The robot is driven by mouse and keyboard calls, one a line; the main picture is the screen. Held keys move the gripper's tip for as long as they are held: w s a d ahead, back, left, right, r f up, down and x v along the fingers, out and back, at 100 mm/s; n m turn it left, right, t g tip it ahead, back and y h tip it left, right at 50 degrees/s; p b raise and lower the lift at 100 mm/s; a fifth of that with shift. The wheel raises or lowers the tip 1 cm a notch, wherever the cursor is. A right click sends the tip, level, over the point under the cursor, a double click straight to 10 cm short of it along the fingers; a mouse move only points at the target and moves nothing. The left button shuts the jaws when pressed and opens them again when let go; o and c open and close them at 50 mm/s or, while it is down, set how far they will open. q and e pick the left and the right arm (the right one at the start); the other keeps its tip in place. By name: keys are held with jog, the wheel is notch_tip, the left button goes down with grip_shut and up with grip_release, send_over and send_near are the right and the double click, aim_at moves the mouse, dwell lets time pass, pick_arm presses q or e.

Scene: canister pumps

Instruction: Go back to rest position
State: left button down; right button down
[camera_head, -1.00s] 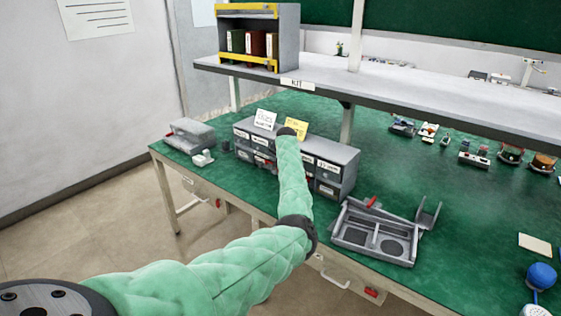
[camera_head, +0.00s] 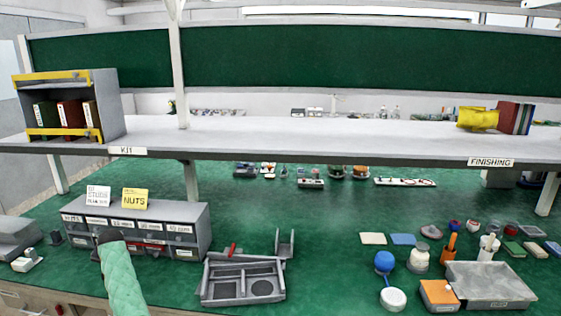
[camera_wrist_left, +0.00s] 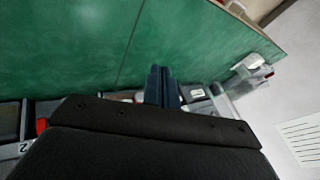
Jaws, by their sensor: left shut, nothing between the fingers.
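My left arm, in its green sleeve (camera_head: 124,280), reaches in from the bottom left of the head view. Its dark end is in front of the grey drawer unit (camera_head: 195,222), and the gripper's fingers are hidden there. In the left wrist view my left gripper (camera_wrist_left: 161,72) shows its two dark fingers pressed together, with nothing between them. Green worktop (camera_wrist_left: 90,50) lies beyond the fingers, with drawer fronts at the lower left. My right gripper is in neither view.
A grey divided tray (camera_head: 242,297) sits right of the drawer unit. A raised shelf (camera_head: 300,135) spans the back. The green bench between tray and ball is clear.

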pick_arm(q)
jog(key=s+d+f+m, duration=0.1)
jog(key=s+d+f, duration=0.3)
jog(key=s+d, duration=0.8)
jog(key=s+d+f, duration=0.5)
jog(key=s+d, duration=0.2)
jog(key=s, duration=0.9)
jog(key=s+d+r+m+h, duration=0.25)
jog(key=s+d+h, duration=0.35)
jog(key=s+d, duration=2.25)
notch_tip(320, 180, down, 25)
jog(key=g, duration=0.1)
jog(key=s+f, duration=0.3)
jog(key=f, duration=0.7)
jog(key=s+f+g, duration=0.1)
jog(key=s+f, duration=0.3)
jog(key=f, duration=0.7)
jog(key=shift+f, duration=0.3)
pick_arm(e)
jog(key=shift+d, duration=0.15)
